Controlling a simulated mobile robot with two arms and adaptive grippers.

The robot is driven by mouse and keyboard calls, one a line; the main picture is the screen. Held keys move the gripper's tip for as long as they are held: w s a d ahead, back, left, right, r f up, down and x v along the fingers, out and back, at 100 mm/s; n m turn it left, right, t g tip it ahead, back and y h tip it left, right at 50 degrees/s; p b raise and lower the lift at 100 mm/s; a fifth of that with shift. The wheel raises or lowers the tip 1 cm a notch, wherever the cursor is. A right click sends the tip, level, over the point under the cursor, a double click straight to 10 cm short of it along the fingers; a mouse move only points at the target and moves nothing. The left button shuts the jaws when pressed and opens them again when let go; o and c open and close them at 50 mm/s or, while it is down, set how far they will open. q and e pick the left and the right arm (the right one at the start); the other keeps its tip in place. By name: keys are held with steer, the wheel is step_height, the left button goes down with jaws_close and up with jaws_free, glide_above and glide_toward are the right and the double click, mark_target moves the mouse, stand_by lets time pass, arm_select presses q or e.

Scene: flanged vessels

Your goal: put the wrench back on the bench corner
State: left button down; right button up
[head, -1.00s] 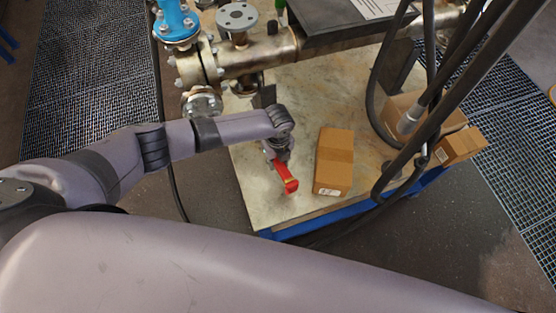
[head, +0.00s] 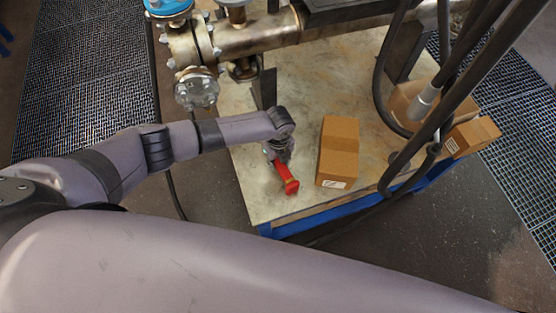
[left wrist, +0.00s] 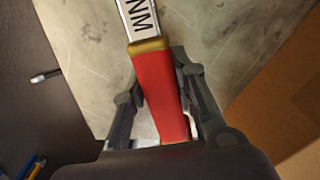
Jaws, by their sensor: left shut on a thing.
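The wrench has a red handle (head: 287,180) in the head view. In the left wrist view the red handle (left wrist: 158,95) has a gold-brown collar and a silver shaft with dark letters. My left gripper (head: 280,158) is over the near-left corner of the bench (head: 257,199). In the left wrist view my left gripper (left wrist: 160,85) has its fingers on both sides of the red handle and is shut on it. The wrench's far end runs out of the wrist view. I cannot tell whether the wrench touches the bench top. My right gripper is not in view.
A cardboard box (head: 338,152) stands just right of the wrench. More cardboard boxes (head: 466,137) and black hoses (head: 381,90) are at the right. A flanged metal pipe (head: 250,38) crosses the back. The bench's front strip near the corner is bare.

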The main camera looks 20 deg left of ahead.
arm_select(q)
steer(key=shift+r, duration=0.1)
steer(key=shift+f+b, duration=0.4)
steer(key=shift+f, duration=0.05)
steer(key=c, duration=1.2)
jaws_free()
steer(key=shift+o, duration=0.2)
steer(key=shift+f, duration=0.1)
steer(key=o, duration=0.4)
step_height(320, 180, up, 7)
steer(key=p, duration=0.6)
steer(key=shift+p, duration=0.3)
